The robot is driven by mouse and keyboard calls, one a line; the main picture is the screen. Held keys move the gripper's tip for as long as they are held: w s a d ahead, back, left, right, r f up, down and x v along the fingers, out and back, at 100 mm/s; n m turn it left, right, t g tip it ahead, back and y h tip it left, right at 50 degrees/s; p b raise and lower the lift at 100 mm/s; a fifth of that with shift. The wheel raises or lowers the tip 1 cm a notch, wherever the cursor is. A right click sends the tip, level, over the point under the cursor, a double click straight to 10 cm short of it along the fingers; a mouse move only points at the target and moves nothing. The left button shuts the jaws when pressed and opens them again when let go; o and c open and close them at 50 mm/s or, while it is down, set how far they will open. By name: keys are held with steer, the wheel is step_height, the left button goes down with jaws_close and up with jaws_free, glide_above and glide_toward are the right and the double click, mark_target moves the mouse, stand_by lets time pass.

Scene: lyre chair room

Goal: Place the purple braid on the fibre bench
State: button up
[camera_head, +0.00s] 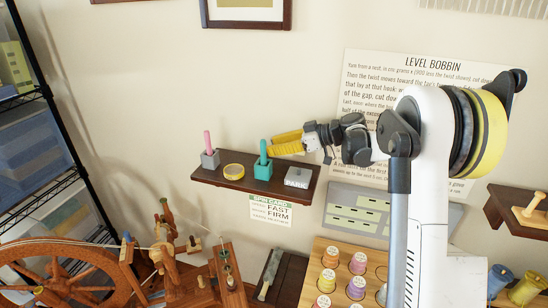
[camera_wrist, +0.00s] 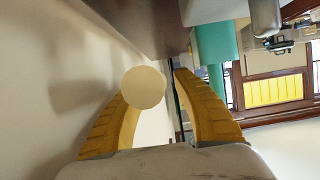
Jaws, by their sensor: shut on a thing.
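My gripper (camera_head: 288,142) has yellow fingers and is by the wall, just above the back of a dark wall shelf. In the wrist view my gripper (camera_wrist: 155,90) has its fingers partly closed around a round, pale cream thing (camera_wrist: 143,88), whose flat round end overlaps the left finger. The fingers hide this thing in the head view. I cannot make out a purple braid in either view. A dark surface (camera_head: 290,283) with a brush-like tool shows at the bottom of the head view; I cannot tell whether it is the fibre bench.
Below are a spinning wheel (camera_head: 60,270) and a wooden rack (camera_head: 318,250) with several spools.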

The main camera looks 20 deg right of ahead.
step_height(320, 180, down, 4)
steer(key=shift+r+b, duration=0.15)
steer(key=shift+b, duration=0.25)
steer(key=shift+r, duration=0.1)
steer(key=o, duration=1.1)
